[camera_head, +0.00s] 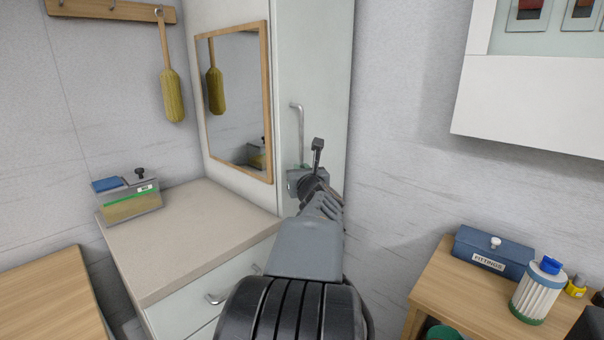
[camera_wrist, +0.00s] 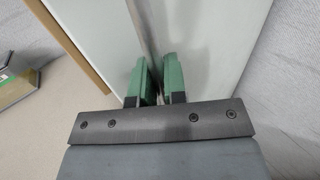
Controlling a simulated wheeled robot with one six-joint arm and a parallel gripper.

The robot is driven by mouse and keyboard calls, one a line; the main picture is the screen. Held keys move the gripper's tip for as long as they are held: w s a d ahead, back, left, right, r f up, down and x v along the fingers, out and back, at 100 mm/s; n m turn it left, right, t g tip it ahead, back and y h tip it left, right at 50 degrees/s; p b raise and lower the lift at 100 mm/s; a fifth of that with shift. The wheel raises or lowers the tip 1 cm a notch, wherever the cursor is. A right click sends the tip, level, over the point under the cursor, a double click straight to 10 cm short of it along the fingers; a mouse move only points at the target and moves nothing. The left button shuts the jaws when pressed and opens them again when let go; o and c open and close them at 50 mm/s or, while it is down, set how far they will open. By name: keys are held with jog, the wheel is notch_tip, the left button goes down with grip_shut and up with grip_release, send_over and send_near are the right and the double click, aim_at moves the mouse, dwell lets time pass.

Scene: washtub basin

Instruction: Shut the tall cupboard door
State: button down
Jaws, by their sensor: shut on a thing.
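The tall cupboard door (camera_head: 328,80) is a pale, upright panel in the middle of the head view, right of the framed mirror. A grey bar handle (camera_head: 299,120) runs down it. My gripper (camera_head: 301,168) is at the lower part of this handle, partly hidden by my own arm. In the wrist view, the green fingers of my gripper (camera_wrist: 160,82) are close together, shut on the handle bar. The pale door (camera_wrist: 210,40) fills the area beyond them. How far the door stands open is hard to tell.
The wood-framed mirror (camera_head: 237,105) is just left of the door. A counter (camera_head: 205,225) with a labelled box (camera_head: 130,202) stands below it. At right are a wooden table (camera_head: 450,295) with a blue fittings box (camera_head: 493,252) and a white wall cabinet (camera_head: 535,105). Bare wall lies between.

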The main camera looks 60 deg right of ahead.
jog(key=shift+w+r, duration=0.1)
jog(key=shift+r, duration=0.1)
jog(key=c, duration=1.4)
grip_release()
jog(key=shift+w, duration=0.15)
jog(key=shift+o, duration=1.1)
jog(key=shift+f, duration=0.1)
jog(key=shift+s, duration=0.2)
jog(key=p+v, duration=0.2)
jog(key=v, duration=1.1)
jog(key=shift+s+a, duration=0.25)
